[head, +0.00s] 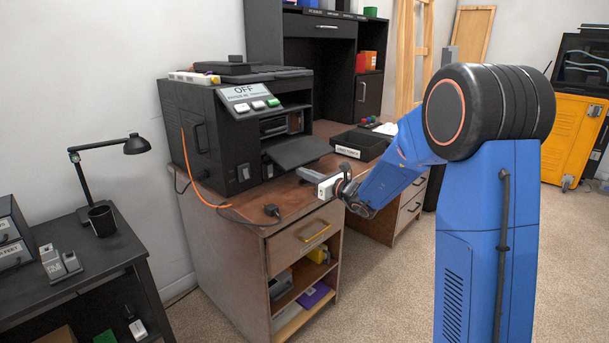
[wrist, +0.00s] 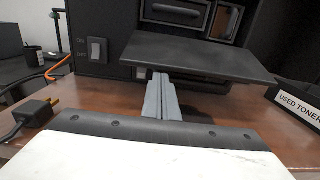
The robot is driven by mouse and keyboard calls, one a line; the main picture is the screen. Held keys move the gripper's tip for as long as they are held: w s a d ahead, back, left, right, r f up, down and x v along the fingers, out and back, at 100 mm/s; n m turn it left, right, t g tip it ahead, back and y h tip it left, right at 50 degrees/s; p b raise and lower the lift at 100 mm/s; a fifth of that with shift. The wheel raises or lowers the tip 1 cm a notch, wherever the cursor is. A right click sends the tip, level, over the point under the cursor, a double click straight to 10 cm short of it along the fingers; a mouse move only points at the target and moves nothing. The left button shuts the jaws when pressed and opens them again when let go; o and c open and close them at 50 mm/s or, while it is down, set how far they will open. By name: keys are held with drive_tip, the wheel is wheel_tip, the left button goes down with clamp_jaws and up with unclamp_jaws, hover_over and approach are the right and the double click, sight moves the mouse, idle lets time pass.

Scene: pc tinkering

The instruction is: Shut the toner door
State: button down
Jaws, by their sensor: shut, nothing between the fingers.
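The black printer (head: 205,130) stands on a brown wooden cabinet. Its toner door (head: 297,151) is folded down and sticks out flat from the front, with the toner bay (head: 274,127) open above it. In the wrist view the door (wrist: 195,57) is a dark flat panel spanning the upper middle. My gripper (head: 304,174) is shut and empty. In the wrist view its fingers (wrist: 161,98) lie together just in front of the door's lower left edge, seemingly below the panel's level. I cannot tell whether they touch it.
An unplugged black plug (head: 271,210) lies on the cabinet top, left of my gripper. A black used toner tray (head: 360,144) stands to the right. An orange cable (head: 190,168) hangs at the printer's left. The on/off switch (wrist: 97,50) is left of the door.

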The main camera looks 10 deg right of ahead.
drive_tip(key=shift+r, duration=0.1)
drive_tip(key=shift+s+d+r+g+h, duration=0.25)
drive_tip(key=shift+r+g, duration=0.2)
drive_tip(key=shift+r, duration=0.25)
drive_tip(key=shift+s+r+g+h, duration=0.1)
drive_tip(key=shift+r+g+h, duration=0.3)
drive_tip(key=shift+r, duration=0.3)
drive_tip(key=shift+r+g+h, duration=0.75)
drive_tip(key=shift+r+g, duration=0.4)
drive_tip(key=shift+r, duration=0.6)
wheel_tip(320, 180, up, 13)
drive_tip(key=g+h, duration=0.2)
drive_tip(key=g, duration=0.1)
hover_over(300, 165)
drive_tip(key=w+a, duration=0.4)
drive_tip(key=w, duration=0.1)
drive_tip(key=shift+w+a+r, duration=0.15)
drive_tip(key=shift+w+a, duration=0.2)
drive_tip(key=shift+w, duration=0.3)
drive_tip(key=shift+w+a+r, duration=0.15)
drive_tip(key=shift+w+a, duration=0.15)
drive_tip(key=shift+w, duration=0.35)
